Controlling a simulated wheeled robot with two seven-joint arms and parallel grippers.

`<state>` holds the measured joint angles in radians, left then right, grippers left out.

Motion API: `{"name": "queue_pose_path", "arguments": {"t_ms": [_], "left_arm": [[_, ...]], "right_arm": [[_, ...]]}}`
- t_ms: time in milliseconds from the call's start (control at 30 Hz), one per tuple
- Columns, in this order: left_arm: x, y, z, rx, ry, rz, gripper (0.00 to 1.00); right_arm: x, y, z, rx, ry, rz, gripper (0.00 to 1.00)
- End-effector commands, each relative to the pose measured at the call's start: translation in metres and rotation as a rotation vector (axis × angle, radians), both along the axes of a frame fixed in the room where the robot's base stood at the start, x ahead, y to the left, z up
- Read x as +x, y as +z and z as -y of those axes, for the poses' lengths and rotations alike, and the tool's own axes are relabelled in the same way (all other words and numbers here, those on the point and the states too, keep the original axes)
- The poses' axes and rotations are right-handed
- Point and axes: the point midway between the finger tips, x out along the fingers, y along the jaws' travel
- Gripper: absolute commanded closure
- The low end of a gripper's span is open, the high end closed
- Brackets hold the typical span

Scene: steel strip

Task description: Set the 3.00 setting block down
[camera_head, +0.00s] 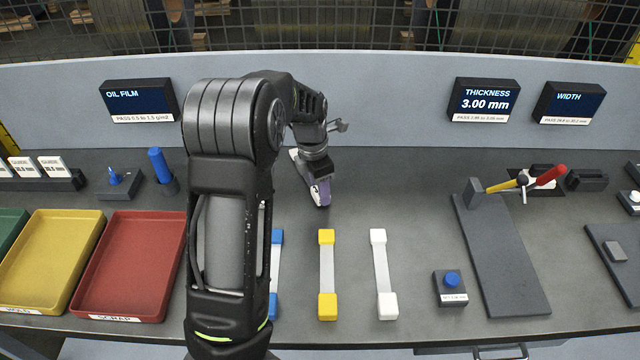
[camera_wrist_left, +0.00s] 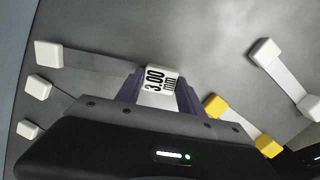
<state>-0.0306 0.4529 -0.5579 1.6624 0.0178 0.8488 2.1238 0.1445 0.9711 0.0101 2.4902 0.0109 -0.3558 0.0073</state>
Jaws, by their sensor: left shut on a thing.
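The 3.00 setting block (camera_wrist_left: 160,80) is a small white block marked "3.00 mm" in the left wrist view. It sits between the purple fingers of my left gripper (camera_wrist_left: 160,92), which is shut on it. In the head view my left gripper (camera_head: 320,192) is over the middle of the bench, behind the yellow-ended strip. My arm hides part of the bench there, and I cannot tell whether the block touches the surface. The thickness display (camera_head: 484,100) reads 3.00 mm. My right gripper is not in view.
Strips with blue, yellow (camera_head: 327,274) and white (camera_head: 383,274) ends lie in front. Red (camera_head: 128,312) and yellow trays (camera_head: 40,300) stand left, with a rack (camera_head: 45,182) of white-labelled blocks behind. A dark grey plate fixture (camera_head: 505,270) stands right. Bench between gripper and fixture is clear.

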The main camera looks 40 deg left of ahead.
Motion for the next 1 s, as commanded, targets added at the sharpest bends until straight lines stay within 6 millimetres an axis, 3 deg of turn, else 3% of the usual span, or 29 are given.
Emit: {"name": "queue_pose_path", "arguments": {"t_ms": [867, 900, 1000], "left_arm": [[-0.0001, -0.0093, -0.0002, 0.001, 0.0, -0.001, 1.0], [-0.0001, -0.0088, -0.0001, 0.001, 0.0, -0.001, 0.53], [-0.0001, -0.0086, -0.0001, 0.001, 0.0, -0.001, 0.44]], "right_arm": [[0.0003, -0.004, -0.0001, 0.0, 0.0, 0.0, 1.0], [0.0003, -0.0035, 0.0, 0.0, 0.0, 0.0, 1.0], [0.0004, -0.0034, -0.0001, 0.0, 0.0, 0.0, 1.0]]}}
